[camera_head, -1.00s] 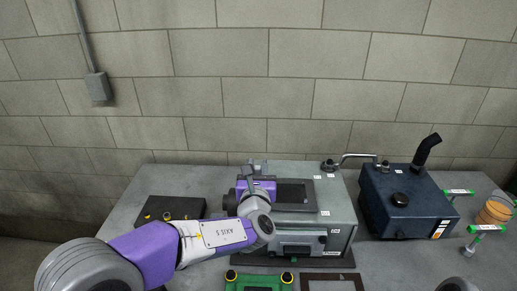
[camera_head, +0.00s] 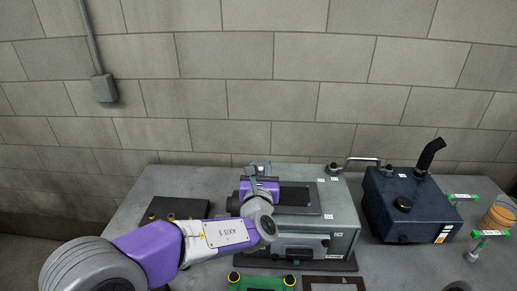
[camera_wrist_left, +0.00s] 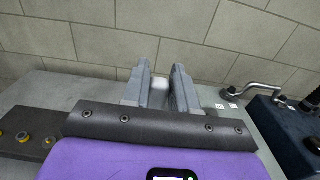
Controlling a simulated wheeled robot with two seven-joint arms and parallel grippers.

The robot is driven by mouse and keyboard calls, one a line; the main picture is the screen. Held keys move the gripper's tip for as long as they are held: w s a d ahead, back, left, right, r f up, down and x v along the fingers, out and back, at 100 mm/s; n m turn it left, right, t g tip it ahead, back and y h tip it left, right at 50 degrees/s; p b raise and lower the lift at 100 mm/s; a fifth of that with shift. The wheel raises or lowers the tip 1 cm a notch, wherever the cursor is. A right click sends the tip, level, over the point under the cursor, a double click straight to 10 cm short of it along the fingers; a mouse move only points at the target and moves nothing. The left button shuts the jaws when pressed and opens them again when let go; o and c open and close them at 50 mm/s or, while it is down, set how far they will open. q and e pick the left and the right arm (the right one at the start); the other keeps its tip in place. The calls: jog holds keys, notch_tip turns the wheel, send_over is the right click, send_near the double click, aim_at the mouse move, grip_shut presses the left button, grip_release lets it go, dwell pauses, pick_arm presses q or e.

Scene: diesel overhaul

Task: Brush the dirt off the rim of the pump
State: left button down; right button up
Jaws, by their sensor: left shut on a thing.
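A grey box-shaped machine (camera_head: 345,218) with a dark-framed top stands mid-table; it may be the pump, but I cannot tell, and no dirt can be made out. My left gripper (camera_head: 258,167) is over its back left part. In the left wrist view my left gripper (camera_wrist_left: 163,84) is shut on a pale thing (camera_wrist_left: 158,97) between its two grey fingers. Most of that thing is hidden, so I cannot tell whether it is a brush. My purple left arm covers the machine's left side. My right gripper does not show.
A dark blue unit (camera_head: 420,210) with a black pipe stands to the right. A curved metal pipe (camera_head: 355,162) lies behind. A dark tray (camera_head: 165,208) lies at left, a green block (camera_head: 262,282) in front. Green-topped tools (camera_head: 490,233) and an orange round thing (camera_head: 498,217) are far right.

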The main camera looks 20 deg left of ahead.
pick_arm(q)
notch_tip(320, 180, up, 4)
jog(key=shift+d+f+p, duration=0.1)
jog(key=shift+f+p, duration=0.15)
jog(key=shift+p, duration=0.55)
jog(key=shift+r+p, duration=1.25)
jog(key=shift+r, duration=0.65)
jog(key=shift+f, duration=0.1)
